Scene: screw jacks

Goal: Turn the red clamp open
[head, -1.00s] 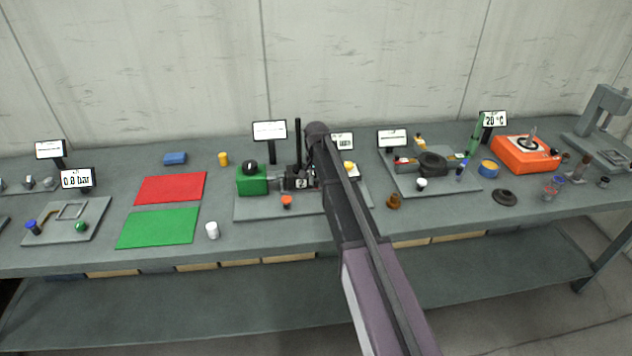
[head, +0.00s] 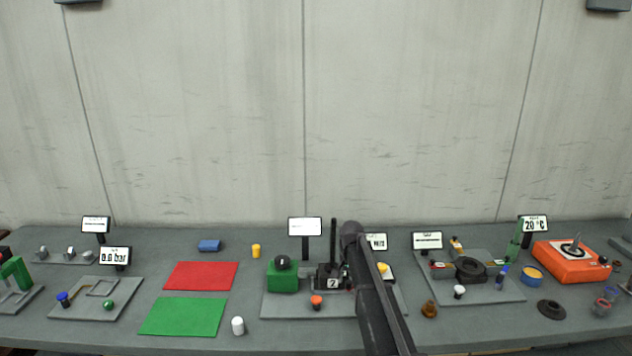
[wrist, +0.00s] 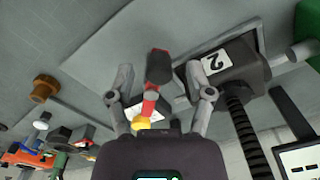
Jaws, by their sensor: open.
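The red clamp (wrist: 149,104) shows in the wrist view as a red bar with a dark end piece, between the two fingers of my gripper (wrist: 159,70). My gripper is open, with a finger on each side of the clamp. A gap shows on both sides, so neither finger appears to touch it. A yellow part (wrist: 141,123) sits close to the clamp's lower end, partly hidden by the gripper body. In the head view my arm hides the clamp and the gripper fingers.
In the head view a green box (head: 283,277) and an orange knob (head: 316,301) are to the left. A brown knob (head: 429,310) is to the right.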

